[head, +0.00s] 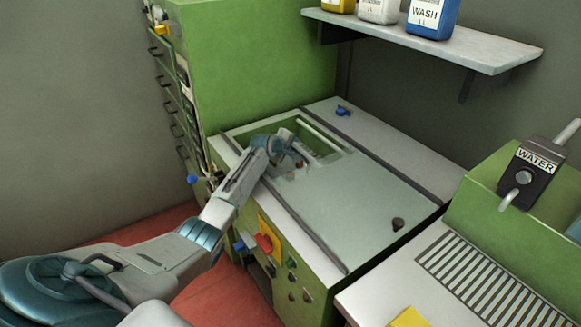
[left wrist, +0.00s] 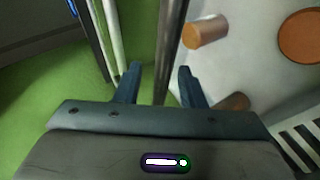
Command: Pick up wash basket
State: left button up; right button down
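My left arm reaches into the recessed opening of the green machine (head: 318,283). My left gripper (head: 294,163) is partly hidden by its own wrist there. In the left wrist view its two fingers (left wrist: 159,84) are apart, with a grey upright edge (left wrist: 172,45) passing between them. To the right of that edge, brown cork stoppers (left wrist: 205,32) show against a pale surface. This pale part may be the wash basket, but I cannot tell for sure. White bars (left wrist: 107,42) lie to the left of the edge. My right gripper is not in view.
A translucent panel (head: 350,205) covers the machine top right of the opening. A shelf (head: 480,52) with a blue WASH bottle (head: 432,14) hangs above. A black WATER box (head: 527,175) and a slotted grate (head: 485,280) are at the right.

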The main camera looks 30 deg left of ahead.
pick_arm(q)
grip_shut()
jog(key=shift+r, duration=0.15)
